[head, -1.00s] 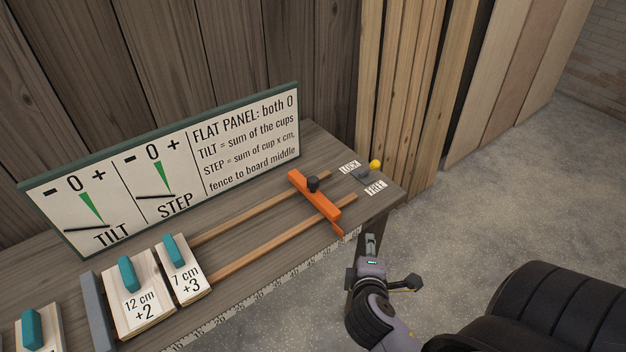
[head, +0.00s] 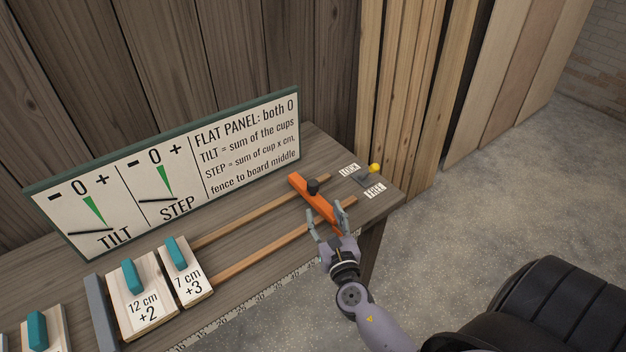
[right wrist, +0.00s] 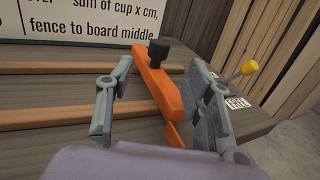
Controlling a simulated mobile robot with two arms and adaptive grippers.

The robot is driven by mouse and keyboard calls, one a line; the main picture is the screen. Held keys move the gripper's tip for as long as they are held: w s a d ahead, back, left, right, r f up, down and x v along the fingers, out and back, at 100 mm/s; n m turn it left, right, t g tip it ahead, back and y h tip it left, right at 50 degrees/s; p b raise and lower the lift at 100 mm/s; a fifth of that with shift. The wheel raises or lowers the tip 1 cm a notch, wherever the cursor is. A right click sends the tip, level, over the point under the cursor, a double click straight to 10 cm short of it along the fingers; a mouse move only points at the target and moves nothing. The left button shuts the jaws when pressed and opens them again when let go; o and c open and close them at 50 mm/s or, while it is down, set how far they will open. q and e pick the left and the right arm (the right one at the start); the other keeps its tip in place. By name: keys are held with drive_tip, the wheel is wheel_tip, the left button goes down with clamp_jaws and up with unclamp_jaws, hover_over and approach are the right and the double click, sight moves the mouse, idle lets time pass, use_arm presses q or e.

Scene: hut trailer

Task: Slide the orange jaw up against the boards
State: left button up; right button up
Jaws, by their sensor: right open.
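The orange jaw (head: 306,190), with a black knob on top, lies across two wooden rails (head: 262,246) near the right end of the bench. It also shows in the right wrist view (right wrist: 160,86). Two boards, marked 12 cm +2 (head: 140,304) and 7 cm +3 (head: 186,280), lie side by side at the left, with bare rail between them and the jaw. My right gripper (head: 327,217) is open at the jaw's near end, one finger on each side of it. In the right wrist view the jaw stands between the fingers (right wrist: 161,100). My left gripper is out of view.
A yellow-tipped lever (head: 374,169) stands by the LOCK and FREE labels, just right of the jaw. A grey fence (head: 98,312) stands left of the boards. A sign with TILT and STEP dials (head: 170,170) stands behind the rails. A ruler (head: 262,300) runs along the front edge.

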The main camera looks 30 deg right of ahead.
sight(315, 188)
drive_tip(key=p+x, duration=0.1)
drive_tip(key=x, duration=1)
drive_tip(key=shift+w+d, duration=0.15)
drive_tip(key=shift+w, duration=0.2)
clamp_jaws()
